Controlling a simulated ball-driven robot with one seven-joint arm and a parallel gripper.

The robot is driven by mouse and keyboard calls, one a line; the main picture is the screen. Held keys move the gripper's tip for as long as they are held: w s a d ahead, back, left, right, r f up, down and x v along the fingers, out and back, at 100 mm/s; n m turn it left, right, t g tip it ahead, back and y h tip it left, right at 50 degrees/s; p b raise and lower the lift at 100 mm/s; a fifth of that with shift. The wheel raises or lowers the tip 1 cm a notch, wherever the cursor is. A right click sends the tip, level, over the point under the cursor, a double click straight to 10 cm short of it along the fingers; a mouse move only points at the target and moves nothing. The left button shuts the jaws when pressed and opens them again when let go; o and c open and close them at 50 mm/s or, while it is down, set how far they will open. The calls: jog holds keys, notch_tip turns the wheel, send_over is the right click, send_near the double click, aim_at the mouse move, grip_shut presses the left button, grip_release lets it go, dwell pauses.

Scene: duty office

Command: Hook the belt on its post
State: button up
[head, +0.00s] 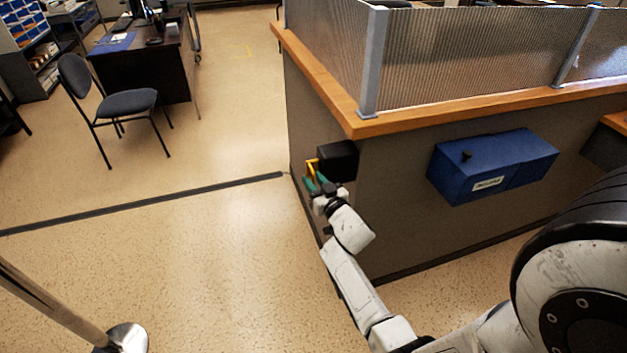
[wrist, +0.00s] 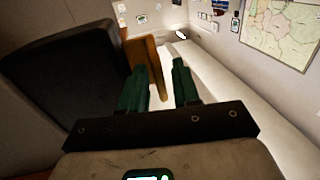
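The black belt housing (head: 338,160) is fixed near the corner of the grey counter, and its dark body fills the left of the wrist view (wrist: 62,72). A yellow-orange belt end (head: 312,166) sticks out of its left side. In the wrist view the belt end (wrist: 147,60) shows beside and partly behind my left green finger, reaching into the gap. My gripper (head: 315,183) is at the belt end with its fingers apart; the wrist view also shows the open gap (wrist: 160,68). I cannot tell whether a finger touches the belt. A metal post (head: 50,305) stands at lower left, its top out of view.
The post's round base (head: 125,339) rests on the floor. A blue box (head: 490,166) hangs on the counter front, under a wooden ledge (head: 450,112). A chair (head: 128,103) and desk (head: 150,65) stand at the back left. The floor between post and counter is clear, crossed by a dark strip (head: 150,203).

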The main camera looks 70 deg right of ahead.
jog(key=shift+w+d, duration=0.15)
jog(key=shift+w, duration=0.05)
jog(key=shift+c, duration=0.5)
grip_shut()
